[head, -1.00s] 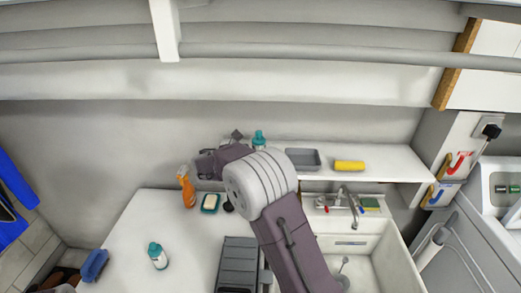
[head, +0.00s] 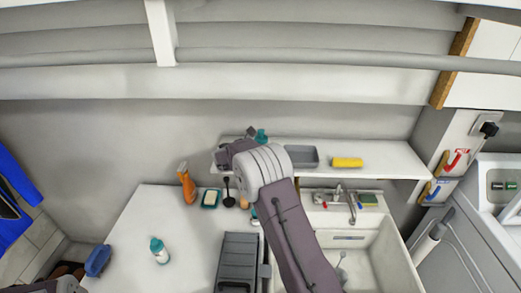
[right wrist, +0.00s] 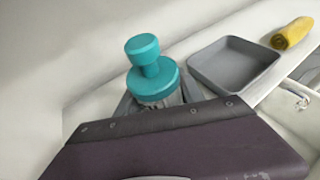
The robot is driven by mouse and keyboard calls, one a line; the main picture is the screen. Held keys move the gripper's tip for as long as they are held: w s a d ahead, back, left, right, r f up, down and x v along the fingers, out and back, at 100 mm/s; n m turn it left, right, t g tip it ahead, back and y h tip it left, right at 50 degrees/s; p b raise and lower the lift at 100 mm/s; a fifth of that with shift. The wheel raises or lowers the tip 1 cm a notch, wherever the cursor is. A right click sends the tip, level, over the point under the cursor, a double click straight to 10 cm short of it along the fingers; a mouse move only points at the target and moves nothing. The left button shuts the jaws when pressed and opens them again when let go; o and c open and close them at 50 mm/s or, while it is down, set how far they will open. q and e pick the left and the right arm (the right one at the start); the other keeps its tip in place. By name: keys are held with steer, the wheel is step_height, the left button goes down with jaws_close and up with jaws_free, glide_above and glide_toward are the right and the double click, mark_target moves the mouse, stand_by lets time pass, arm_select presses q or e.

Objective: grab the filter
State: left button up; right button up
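A teal-topped item (right wrist: 152,78) with a clear body stands on the narrow back shelf; it may be the filter. It also shows in the head view (head: 261,136), partly hidden by my right arm. My right gripper (right wrist: 156,100) is at this item, with a dark finger on each side of its body. The fingers look apart and open, and the lower part of the item is hidden behind the gripper housing. My left gripper is out of view; only a bit of my left arm shows at the bottom left of the head view.
A grey tray (head: 302,157) and a yellow roll (head: 347,162) lie on the shelf to the right.

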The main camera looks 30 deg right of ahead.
mark_target(264, 137)
jaws_close()
steer(key=shift+r, duration=0.1)
steer(key=shift+r, duration=0.35)
step_height(264, 137, up, 3)
steer(key=shift+f, duration=0.1)
steer(key=s+d+r+b, duration=0.2)
steer(key=s+r, duration=0.5)
steer(key=s, duration=0.4)
steer(key=shift+s+d+r+b, duration=0.2)
steer(key=shift+d+b, duration=0.1)
steer(key=shift+d, duration=0.15)
